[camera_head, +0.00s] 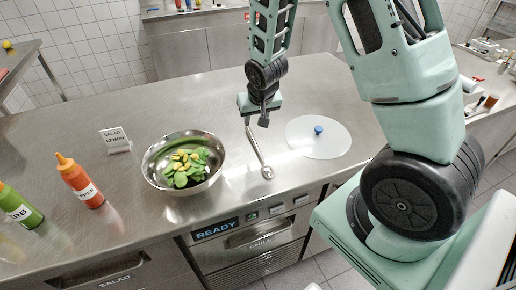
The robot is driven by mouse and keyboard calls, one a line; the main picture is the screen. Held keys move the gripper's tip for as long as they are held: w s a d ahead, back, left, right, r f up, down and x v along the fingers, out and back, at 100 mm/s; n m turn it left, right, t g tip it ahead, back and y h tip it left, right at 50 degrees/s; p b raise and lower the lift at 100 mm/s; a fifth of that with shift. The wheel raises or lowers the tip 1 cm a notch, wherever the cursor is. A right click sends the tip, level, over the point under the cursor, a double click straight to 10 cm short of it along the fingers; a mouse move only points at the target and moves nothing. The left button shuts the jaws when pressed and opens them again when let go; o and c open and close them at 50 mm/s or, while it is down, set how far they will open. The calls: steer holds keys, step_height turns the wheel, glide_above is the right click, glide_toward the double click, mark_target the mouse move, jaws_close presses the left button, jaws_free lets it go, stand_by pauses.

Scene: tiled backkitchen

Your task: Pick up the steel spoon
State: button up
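The steel spoon (258,152) lies on the steel counter (220,105), between the salad bowl and a round white lid. Its bowl end points toward the front edge and its handle runs back toward my gripper. My gripper (256,121) points down at the far end of the handle, with its two dark fingers apart and nothing seen between them. The handle's end shows just below the left finger. I cannot tell how high the fingertips are above the counter.
A steel bowl (149,176) of green leaves and yellow pieces stands left of the spoon. The white lid (318,145) with a blue knob lies right. A sign (115,139), an orange bottle (78,182) and a green bottle (18,206) stand left. The counter behind the bowl is clear.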

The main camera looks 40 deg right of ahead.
mark_target(251, 135)
steer(key=x, duration=0.4)
steer(key=shift+p, duration=0.35)
steer(key=shift+p+x, duration=1.05)
steer(key=shift+x, duration=0.9)
steer(key=shift+w+a+f, duration=0.1)
steer(key=shift+w+f, duration=0.25)
steer(key=shift+f, duration=0.3)
steer(key=shift+f, duration=0.15)
steer(key=shift+c, duration=0.2)
jaws_close()
